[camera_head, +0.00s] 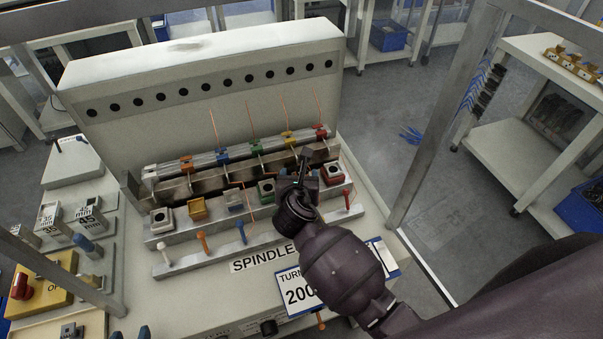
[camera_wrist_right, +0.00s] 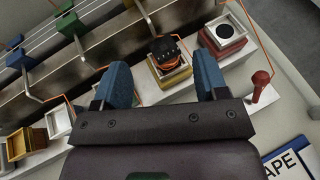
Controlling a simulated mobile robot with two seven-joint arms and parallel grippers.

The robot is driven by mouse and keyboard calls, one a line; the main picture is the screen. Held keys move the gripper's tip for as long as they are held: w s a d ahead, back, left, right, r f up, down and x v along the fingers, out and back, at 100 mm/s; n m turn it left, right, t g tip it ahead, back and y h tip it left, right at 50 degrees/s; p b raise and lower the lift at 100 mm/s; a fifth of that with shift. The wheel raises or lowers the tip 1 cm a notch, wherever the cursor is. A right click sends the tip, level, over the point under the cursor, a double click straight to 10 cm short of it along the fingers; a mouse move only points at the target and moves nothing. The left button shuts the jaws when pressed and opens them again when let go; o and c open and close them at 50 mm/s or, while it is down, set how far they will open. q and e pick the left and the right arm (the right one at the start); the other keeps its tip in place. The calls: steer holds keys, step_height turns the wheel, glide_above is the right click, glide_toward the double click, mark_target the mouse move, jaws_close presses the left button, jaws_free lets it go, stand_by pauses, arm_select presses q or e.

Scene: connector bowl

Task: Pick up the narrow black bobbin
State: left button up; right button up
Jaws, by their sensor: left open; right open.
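A small black bobbin-like piece (camera_wrist_right: 168,48) with a coppery band sits in a square holder (camera_wrist_right: 170,73) in the right wrist view. I cannot tell its width class for certain. My right gripper (camera_wrist_right: 161,65) is open and empty, its blue fingers apart on either side of that holder's near side. In the head view the right gripper (camera_head: 304,168) is over the holder row and hides the holder between the green and red ones. Two dark blue tips at the bottom left look like my left gripper (camera_head: 131,333), open, away from the row.
The red holder (camera_head: 332,174) with a dark round centre and a red peg (camera_head: 347,200) stand close on the right. The green holder (camera_head: 266,191) is on the left. Thin wires rise behind the row. A metal frame post (camera_head: 440,120) stands at the right.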

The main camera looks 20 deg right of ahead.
steer(key=shift+f+x, duration=0.25)
steer(key=shift+x, duration=2)
steer(key=shift+s, duration=0.15)
steer(key=c, duration=1.1)
steer(key=shift+c, duration=0.2)
